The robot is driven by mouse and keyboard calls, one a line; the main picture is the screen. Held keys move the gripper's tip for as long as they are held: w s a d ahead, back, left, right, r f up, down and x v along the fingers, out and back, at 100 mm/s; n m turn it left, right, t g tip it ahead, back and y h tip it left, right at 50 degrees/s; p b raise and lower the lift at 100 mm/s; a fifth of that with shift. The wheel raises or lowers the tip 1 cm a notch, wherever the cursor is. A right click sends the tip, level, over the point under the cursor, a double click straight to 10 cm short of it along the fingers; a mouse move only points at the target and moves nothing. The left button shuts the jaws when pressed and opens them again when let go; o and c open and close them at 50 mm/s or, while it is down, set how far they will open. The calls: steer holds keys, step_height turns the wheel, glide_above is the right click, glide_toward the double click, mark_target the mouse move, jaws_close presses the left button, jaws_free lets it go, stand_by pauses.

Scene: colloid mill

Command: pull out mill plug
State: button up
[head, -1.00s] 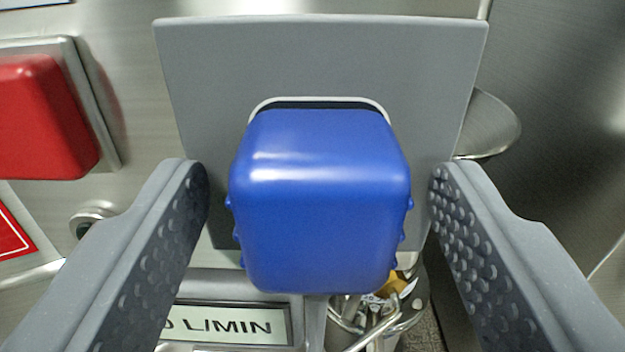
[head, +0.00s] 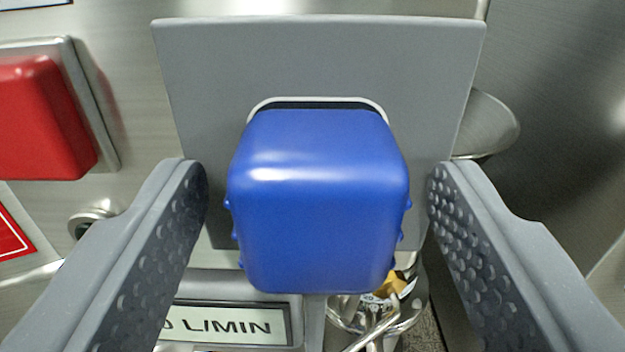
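The blue mill plug (head: 318,200) is a rounded block with small bumps on its sides. It sits in a light-rimmed socket on a grey plate (head: 320,60) in the middle of the head view. My gripper (head: 318,185) is open, with one finger to the left of the plug and one to the right. A gap shows between each finger and the plug, so neither touches it. The plug hides most of the socket and the plate's lower middle.
A red block (head: 40,118) on a metal mount is at the left. A display panel (head: 225,325) reading "LIMIN" is below. A metal container with small items (head: 375,315) is at the lower right of the plug. A round metal part (head: 488,125) sticks out behind the plate's right edge.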

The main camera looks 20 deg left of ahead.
mark_target(316, 260)
jaws_close()
steer(key=shift+b+v, duration=0.45)
steer(key=shift+v, duration=2.55)
